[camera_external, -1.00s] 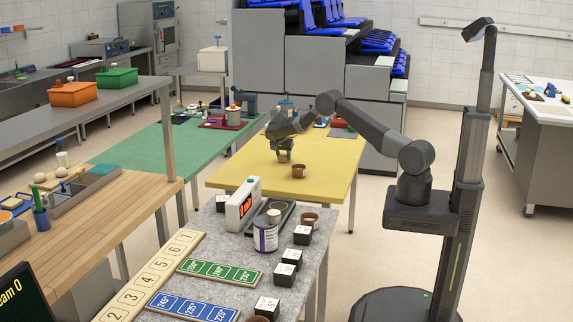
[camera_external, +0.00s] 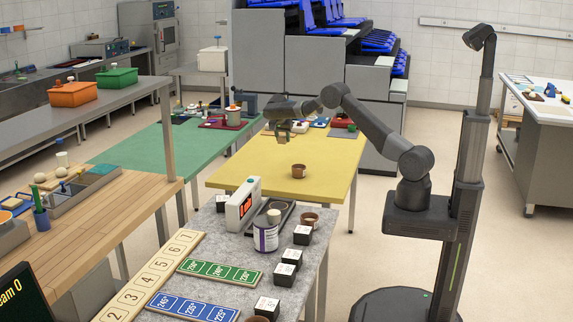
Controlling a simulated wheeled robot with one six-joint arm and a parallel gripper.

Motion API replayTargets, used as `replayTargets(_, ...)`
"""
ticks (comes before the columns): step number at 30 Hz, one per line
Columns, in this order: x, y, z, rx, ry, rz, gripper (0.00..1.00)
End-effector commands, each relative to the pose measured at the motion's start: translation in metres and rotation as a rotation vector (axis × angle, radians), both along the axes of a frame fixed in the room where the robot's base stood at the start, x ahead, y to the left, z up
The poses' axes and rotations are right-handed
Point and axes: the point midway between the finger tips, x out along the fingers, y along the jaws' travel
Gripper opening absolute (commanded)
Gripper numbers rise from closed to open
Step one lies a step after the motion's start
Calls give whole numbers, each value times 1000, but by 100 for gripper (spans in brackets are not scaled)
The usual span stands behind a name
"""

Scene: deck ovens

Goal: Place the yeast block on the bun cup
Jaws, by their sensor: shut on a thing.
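A small brown bun cup (camera_external: 298,171) stands upright on the yellow table (camera_external: 240,178), near its front middle. My gripper (camera_external: 283,139) is above the yellow table, behind and slightly left of the cup in the picture, and apart from it. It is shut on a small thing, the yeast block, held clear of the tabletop. The block is mostly hidden by the fingers and too small to make out well.
Trays and tools lie at the yellow table's back edge. A green table (camera_external: 150,148) stands to the left.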

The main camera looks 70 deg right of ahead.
Motion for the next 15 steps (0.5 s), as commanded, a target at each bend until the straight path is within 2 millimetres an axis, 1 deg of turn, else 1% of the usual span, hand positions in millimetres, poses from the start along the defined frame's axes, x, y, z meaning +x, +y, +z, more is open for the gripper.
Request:
replayTargets(2, 9, 19, 5, 1, -1, 40, 17)
replayTargets(5, 23, 55, 13, 5, 0, 118, 17)
replayTargets(6, 29, 73, 17, 6, 2, 159, 17)
replayTargets(8, 39, 104, 23, 9, 1, 226, 17)
replayTargets(9, 44, 125, 28, 11, 2, 271, 17)
replayTargets(11, 51, 157, 34, 14, 3, 340, 17)
replayTargets(12, 55, 178, 38, 16, 4, 385, 17)
replayTargets(14, 59, 211, 44, 18, 4, 455, 17)
replayTargets(15, 61, 232, 48, 19, 5, 502, 17)
